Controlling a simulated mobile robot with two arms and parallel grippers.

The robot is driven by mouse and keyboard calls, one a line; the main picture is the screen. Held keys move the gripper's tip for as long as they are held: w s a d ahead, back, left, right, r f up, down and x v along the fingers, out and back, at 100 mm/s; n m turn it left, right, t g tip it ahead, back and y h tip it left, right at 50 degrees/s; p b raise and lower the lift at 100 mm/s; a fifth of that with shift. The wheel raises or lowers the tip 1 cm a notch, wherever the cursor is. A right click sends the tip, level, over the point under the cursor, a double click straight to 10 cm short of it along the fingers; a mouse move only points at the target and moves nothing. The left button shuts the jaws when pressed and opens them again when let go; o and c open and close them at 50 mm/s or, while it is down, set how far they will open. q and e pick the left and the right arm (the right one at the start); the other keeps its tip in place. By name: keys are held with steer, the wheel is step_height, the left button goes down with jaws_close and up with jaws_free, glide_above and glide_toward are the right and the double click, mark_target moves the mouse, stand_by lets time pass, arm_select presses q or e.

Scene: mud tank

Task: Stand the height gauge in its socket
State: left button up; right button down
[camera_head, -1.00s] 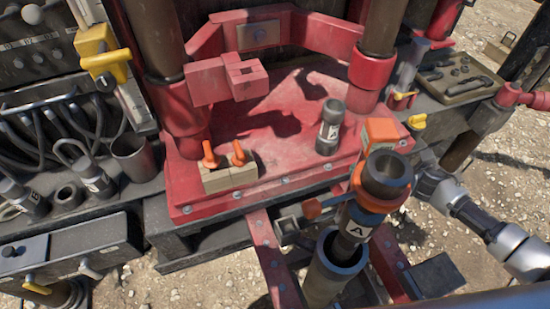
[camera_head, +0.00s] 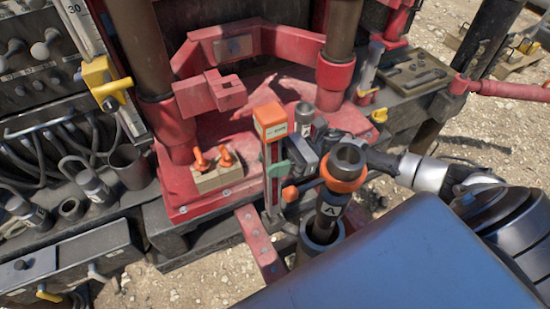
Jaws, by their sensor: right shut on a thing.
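The gauge's lower end is near the red beam and a dark gap at the deck edge. I cannot tell whether it is in a socket, and no socket opening shows clearly. My left gripper is not in view.
The A-marked pipe (camera_head: 327,212) with an orange collar stands in a grey tube close to the right of the gauge. A wooden block (camera_head: 218,175) with orange handles is left on the red deck (camera_head: 185,205). A grey cylinder (camera_head: 304,113) stands behind the gauge.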

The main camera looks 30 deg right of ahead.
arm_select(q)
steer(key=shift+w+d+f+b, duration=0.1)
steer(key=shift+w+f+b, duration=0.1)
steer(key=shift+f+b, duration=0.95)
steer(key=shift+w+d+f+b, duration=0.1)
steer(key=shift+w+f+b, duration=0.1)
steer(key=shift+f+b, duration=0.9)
arm_select(e)
step_height(320, 180, down, 7)
steer(key=shift+w+d, duration=0.15)
steer(key=shift+d, duration=0.05)
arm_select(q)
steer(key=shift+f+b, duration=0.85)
arm_select(e)
steer(key=shift+f, duration=0.6)
steer(key=c, duration=0.6)
jaws_free()
steer(key=shift+c, duration=0.2)
steer(key=shift+f, duration=0.1)
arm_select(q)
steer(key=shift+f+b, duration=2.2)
arm_select(e)
glide_toward(273, 182)
steer(key=shift+w+d+f, duration=0.3)
steer(key=shift+f, duration=0.25)
steer(key=shift+w+d+f, duration=0.25)
steer(key=shift+d+f, duration=0.1)
steer(key=shift+f, duration=0.2)
steer(key=shift+w+d+f, duration=0.3)
steer(key=shift+f, duration=0.25)
